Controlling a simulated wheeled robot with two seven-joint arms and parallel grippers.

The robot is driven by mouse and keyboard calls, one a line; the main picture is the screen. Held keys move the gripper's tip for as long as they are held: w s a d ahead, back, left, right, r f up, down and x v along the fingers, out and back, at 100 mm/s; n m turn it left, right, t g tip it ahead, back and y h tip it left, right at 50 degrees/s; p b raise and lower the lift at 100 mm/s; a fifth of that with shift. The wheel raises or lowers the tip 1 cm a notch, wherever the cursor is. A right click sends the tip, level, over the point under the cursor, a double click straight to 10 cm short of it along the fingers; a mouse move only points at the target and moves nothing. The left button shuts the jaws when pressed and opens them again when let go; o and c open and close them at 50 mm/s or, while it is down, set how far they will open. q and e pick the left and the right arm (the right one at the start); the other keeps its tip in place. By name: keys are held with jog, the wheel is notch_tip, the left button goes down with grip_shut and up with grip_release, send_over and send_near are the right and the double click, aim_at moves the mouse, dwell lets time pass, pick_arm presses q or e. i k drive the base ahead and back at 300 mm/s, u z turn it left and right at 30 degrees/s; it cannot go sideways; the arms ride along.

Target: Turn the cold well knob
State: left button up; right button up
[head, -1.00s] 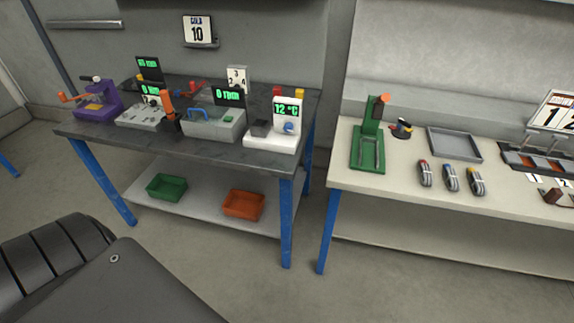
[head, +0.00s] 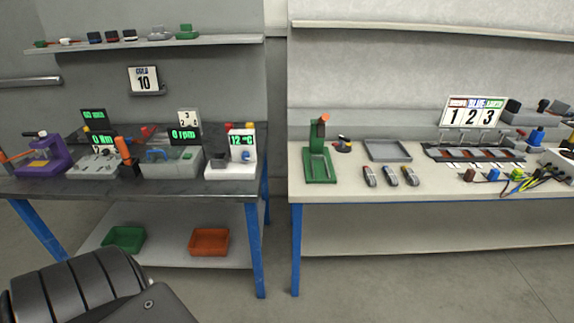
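The cold well (head: 229,171) is a white unit at the right end of the dark bench, with a green display reading 12 °C. Its blue knob (head: 246,156) is on the upright panel below the display. A dark block sits on the unit's left part. A wall card (head: 144,79) reads COLD 10. Neither of my grippers shows; only a dark part of my own body is at the lower left.
The dark bench (head: 95,192) also holds a purple press (head: 46,158) and grey instruments. Green (head: 124,238) and orange (head: 209,242) bins sit on its lower shelf. A pale bench (head: 430,190) with tools stands right, past a narrow gap. Floor in front is clear.

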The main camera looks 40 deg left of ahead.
aim_at(245, 156)
jog(key=z, duration=0.5)
jog(key=i, duration=0.8)
jog(key=u, duration=1.15)
jog(key=i, duration=0.55)
jog(key=u, duration=0.65)
